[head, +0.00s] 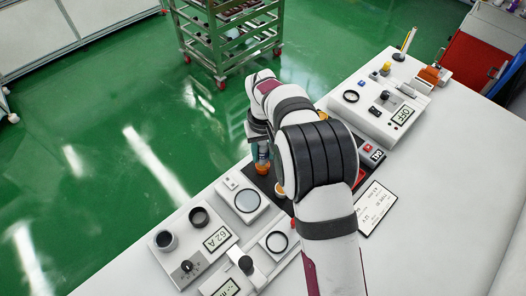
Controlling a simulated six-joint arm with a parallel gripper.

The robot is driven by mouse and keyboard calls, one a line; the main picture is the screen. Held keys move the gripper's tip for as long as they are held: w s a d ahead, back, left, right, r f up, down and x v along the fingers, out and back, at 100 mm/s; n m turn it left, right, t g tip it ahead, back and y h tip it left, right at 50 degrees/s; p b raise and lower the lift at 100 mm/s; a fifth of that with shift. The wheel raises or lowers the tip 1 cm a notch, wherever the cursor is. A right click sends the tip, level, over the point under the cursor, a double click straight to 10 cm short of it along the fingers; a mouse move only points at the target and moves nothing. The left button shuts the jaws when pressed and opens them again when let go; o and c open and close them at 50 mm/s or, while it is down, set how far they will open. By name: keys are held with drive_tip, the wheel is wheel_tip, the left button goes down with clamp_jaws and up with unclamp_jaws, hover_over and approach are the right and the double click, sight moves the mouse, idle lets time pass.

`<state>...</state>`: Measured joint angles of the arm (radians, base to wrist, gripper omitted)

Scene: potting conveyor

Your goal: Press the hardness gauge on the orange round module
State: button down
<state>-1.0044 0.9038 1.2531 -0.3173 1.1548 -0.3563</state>
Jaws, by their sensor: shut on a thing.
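My gripper (258,138) points down over the dark mat, mostly hidden behind my own arm. It is shut on the hardness gauge (262,152), a small upright blue-grey tool. The orange round module (263,169) is directly under the gauge's lower end. The gauge tip seems to meet its top, but I cannot tell whether it touches or presses. A display (217,239) on the white station at the lower left appears to read 62 A.
Another white device (375,108) with an OFF display stands at the upper right. A printed card (375,208) lies right of my arm. The right side of the table is bare.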

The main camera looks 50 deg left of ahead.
sight(263, 145)
drive_tip(key=shift+f, duration=0.7)
idle(1.5)
drive_tip(key=shift+r, duration=0.1)
drive_tip(key=shift+r, duration=2.95)
